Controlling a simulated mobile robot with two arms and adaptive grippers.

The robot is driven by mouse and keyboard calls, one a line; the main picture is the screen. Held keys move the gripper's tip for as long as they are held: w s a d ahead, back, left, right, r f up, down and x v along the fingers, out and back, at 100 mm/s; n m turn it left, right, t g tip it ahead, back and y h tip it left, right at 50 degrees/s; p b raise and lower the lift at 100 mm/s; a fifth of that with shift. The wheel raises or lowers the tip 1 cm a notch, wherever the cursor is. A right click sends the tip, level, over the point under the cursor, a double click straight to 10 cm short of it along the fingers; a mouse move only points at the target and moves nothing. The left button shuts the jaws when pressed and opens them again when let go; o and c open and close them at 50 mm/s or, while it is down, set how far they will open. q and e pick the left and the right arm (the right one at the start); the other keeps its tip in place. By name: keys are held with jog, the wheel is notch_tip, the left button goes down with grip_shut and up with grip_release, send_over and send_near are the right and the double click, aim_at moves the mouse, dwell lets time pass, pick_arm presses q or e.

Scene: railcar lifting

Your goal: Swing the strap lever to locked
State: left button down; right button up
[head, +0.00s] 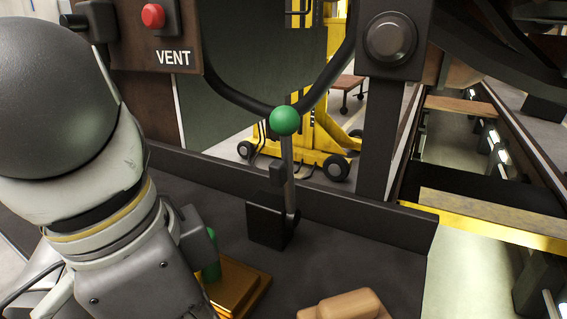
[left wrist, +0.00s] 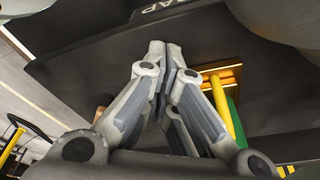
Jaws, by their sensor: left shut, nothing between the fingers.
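A lever with a green ball knob (head: 285,121) stands nearly upright on a black block (head: 268,224) on the dark bench in the head view. Its metal rod has a small black piece partway up. My left arm comes in from the left, and its gripper is hidden in the head view. In the left wrist view my left gripper (left wrist: 162,52) is shut and empty, its fingertips together in front of a dark surface. White lettering ending in "AP" (left wrist: 165,10) shows beyond the fingertips. My right gripper is in neither view.
A brass block (head: 238,286) with a green part (head: 211,256) sits beside my left arm. A tan wooden piece (head: 343,306) lies at the front. A red button (head: 153,16) above "VENT" is on the back panel. Bench space right of the lever is clear.

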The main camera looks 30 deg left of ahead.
pick_arm(q)
jog(key=shift+r+p, duration=0.35)
jog(key=shift+r, duration=0.1)
jog(key=shift+r+p, duration=0.35)
notch_tip(320, 180, up, 2)
jog(key=shift+r+p, duration=0.2)
jog(key=shift+p, duration=1)
notch_tip(320, 180, up, 4)
jog(key=p, duration=0.4)
jog(key=shift+r, duration=0.2)
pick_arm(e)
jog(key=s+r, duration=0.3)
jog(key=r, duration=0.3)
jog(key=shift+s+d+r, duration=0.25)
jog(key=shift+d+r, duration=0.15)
